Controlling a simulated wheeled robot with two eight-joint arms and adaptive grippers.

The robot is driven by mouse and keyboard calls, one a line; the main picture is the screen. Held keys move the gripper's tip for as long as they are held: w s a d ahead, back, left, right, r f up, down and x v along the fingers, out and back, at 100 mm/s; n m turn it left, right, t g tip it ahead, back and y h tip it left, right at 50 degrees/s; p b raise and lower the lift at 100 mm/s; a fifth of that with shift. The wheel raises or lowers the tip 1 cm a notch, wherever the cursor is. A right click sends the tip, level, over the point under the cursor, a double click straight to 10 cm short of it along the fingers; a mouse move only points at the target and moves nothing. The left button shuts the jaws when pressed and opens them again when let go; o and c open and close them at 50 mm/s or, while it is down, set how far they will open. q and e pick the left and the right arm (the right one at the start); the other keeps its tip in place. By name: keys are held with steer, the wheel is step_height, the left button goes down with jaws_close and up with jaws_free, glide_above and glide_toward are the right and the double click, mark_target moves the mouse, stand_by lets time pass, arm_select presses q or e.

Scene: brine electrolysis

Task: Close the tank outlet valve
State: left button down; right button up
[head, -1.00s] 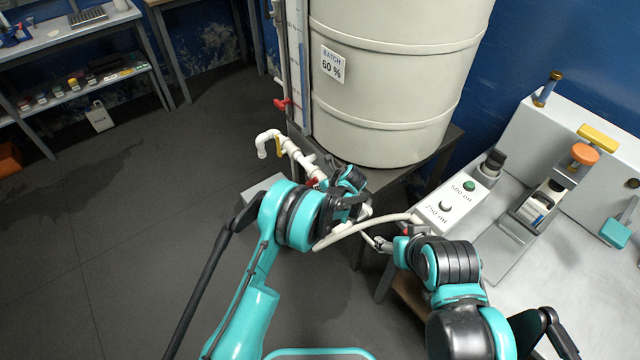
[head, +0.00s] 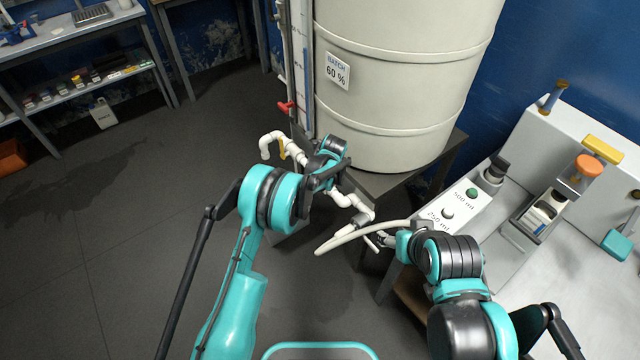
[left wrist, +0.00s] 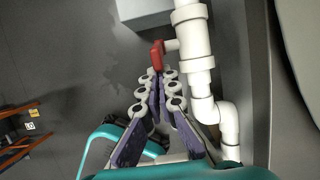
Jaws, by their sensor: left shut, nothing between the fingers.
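The white outlet pipe (left wrist: 194,40) runs below the tank (head: 400,70). A red valve handle (left wrist: 157,55) sticks out from this pipe on a short white stem. My left gripper (left wrist: 160,74) is shut and empty. Its fingertips are just below the red handle in the left wrist view; I cannot tell whether they touch it. In the head view my left wrist hides the red handle and the left fingertips. My right gripper (head: 380,241) is beside a pale hose (head: 350,236); its fingers are too small to read.
A red tap (head: 286,106) is on the level gauge, and a yellow handle (head: 282,149) is on the white pipe at left. A dosing box (head: 462,207) and a grey bench (head: 580,260) stand at right.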

arm_select(q)
steer(key=shift+w+a+r+g+h, duration=0.3)
steer(key=shift+w+a+g, duration=0.1)
steer(key=shift+w, duration=0.2)
arm_select(e)
steer(key=shift+r, duration=0.15)
arm_select(q)
steer(key=shift+r, duration=0.1)
steer(key=shift+r+p, duration=0.45)
steer(key=shift+r, duration=0.25)
steer(key=s+d+r+p, duration=0.3)
steer(key=s+r, duration=0.2)
steer(key=r, duration=0.4)
steer(key=shift+s+d+r, duration=0.15)
steer(key=shift+d+r, duration=0.1)
steer(key=shift+d, duration=0.15)
arm_select(e)
steer(key=r, duration=0.1)
steer(key=s+r, duration=0.1)
steer(key=a+r, duration=0.1)
steer(key=shift+s+r, duration=0.15)
steer(key=shift+r, duration=0.15)
